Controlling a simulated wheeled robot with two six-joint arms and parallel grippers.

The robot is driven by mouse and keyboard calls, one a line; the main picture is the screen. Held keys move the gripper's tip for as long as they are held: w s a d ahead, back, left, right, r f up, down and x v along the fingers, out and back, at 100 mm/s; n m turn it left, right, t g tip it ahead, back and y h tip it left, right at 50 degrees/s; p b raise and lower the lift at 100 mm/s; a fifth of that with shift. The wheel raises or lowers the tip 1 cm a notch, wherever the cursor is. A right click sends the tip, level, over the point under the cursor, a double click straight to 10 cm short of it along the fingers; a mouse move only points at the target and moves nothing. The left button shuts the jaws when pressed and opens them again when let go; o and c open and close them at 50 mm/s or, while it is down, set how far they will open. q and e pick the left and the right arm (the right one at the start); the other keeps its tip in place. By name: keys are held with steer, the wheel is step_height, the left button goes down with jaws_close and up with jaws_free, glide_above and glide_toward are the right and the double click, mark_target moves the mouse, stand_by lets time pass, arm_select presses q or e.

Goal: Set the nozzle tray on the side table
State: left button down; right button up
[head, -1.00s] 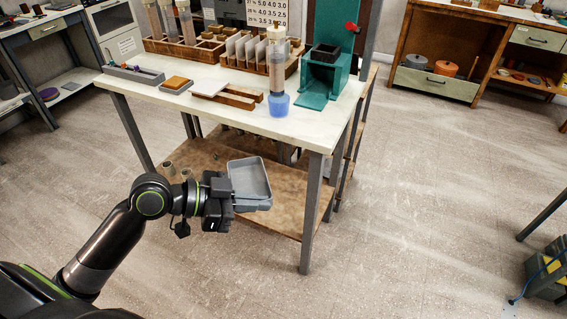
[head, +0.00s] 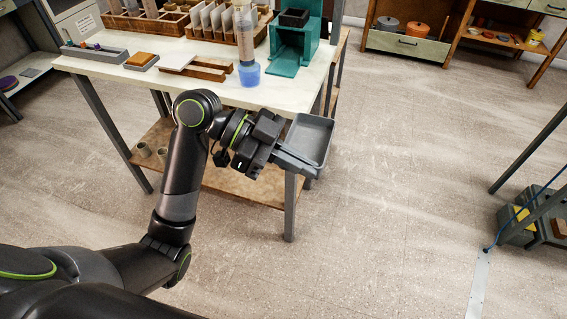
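My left gripper (head: 283,156) is shut on the near edge of a shallow grey tray (head: 310,140). The tray looks empty and is held tilted in the air, in front of the right end of the white-topped table (head: 120,80). The fingertips are partly hidden by the gripper body and the tray edge. A long, narrow grey tray (head: 93,54) with small coloured pieces lies at the left of that tabletop. I cannot tell from the picture which table is the side table. My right gripper is not in view.
The tabletop holds wooden racks (head: 160,20), a clear tube on a blue base (head: 248,75) and a teal stand (head: 290,50). A lower brown shelf (head: 240,184) bears small pots. Open floor (head: 400,150) lies right, with crates (head: 530,220) and a cable beyond.

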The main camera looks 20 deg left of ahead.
arm_select(q)
steer(key=s+a+r+n+t, duration=0.2)
steer(key=a+r+n+t, duration=0.1)
steer(key=a+r, duration=0.1)
steer(key=shift+r+t, duration=0.4)
steer(key=shift+r, duration=0.2)
steer(key=w+a+f+n+t+y, duration=0.2)
steer(key=a+f+n+t, duration=0.2)
steer(key=a+f, duration=0.5)
step_height(320, 180, down, 3)
steer(key=shift+a+n+t+y, duration=0.2)
steer(key=shift+n+t+y, duration=0.1)
steer(key=shift+n+t, duration=0.1)
